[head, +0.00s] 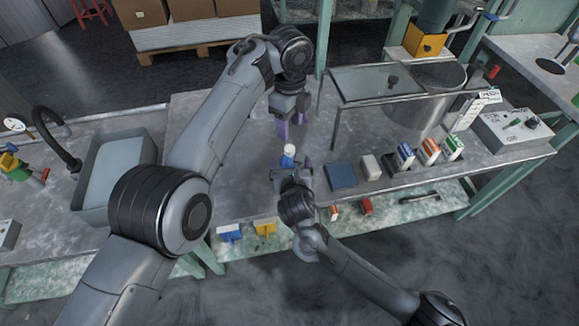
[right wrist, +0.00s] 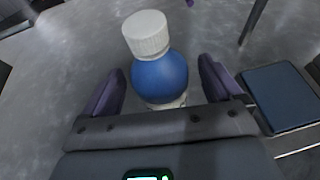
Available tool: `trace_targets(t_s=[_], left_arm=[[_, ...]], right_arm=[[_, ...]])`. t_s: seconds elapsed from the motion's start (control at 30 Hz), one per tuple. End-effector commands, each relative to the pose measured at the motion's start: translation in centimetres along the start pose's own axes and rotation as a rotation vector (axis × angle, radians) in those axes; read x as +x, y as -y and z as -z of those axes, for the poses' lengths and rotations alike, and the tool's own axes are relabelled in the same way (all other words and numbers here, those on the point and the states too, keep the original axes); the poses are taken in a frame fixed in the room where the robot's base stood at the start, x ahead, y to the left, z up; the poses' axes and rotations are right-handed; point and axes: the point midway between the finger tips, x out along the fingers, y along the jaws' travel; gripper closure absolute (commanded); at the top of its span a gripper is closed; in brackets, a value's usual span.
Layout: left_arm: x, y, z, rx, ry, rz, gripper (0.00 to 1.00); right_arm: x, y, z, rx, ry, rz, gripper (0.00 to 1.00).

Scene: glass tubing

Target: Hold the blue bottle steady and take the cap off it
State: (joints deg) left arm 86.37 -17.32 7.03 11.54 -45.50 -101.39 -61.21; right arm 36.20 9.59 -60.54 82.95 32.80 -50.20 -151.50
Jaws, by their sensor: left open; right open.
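The blue bottle (head: 287,161) stands upright on the grey workbench, and its white cap (head: 289,149) is on top. In the right wrist view the bottle (right wrist: 160,78) is between the spread fingers of my right gripper (right wrist: 160,92), with a gap on each side. The cap (right wrist: 146,34) sits on its neck. The bottle's lower part is hidden by the gripper. My right gripper (head: 291,174) is open at the near side of the bottle. My left gripper (head: 291,128) is open, fingers pointing down, beyond the bottle in the head view and apart from it.
A dark blue flat block (head: 341,176) and a pale block (head: 370,167) lie right of the bottle. Several small boxes (head: 429,150) stand farther right. A large metal vat (head: 425,95) and a glass-topped stand (head: 370,80) are behind. A sink (head: 118,165) is at left.

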Motion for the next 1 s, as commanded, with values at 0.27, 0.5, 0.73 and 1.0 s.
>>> trace_targets(t_s=[0.27, 0.5, 0.73, 1.0], left_arm=[[0.0, 0.0, 0.0, 0.000, 0.000, 0.000, 0.47], [0.0, 0.0, 0.0, 0.000, 0.000, 0.000, 0.47], [0.0, 0.0, 0.0, 0.000, 0.000, 0.000, 0.47], [0.0, 0.0, 0.0, 0.000, 0.000, 0.000, 0.47]], right_arm=[[2.6, 0.0, 0.0, 0.001, 0.000, -0.001, 0.08], [3.1, 0.0, 0.1, 0.001, -0.001, -0.002, 0.08], [3.1, 0.0, 0.1, 0.000, -0.001, -0.001, 0.16], [3.1, 0.0, 0.1, 0.000, -0.001, -0.001, 0.57]])
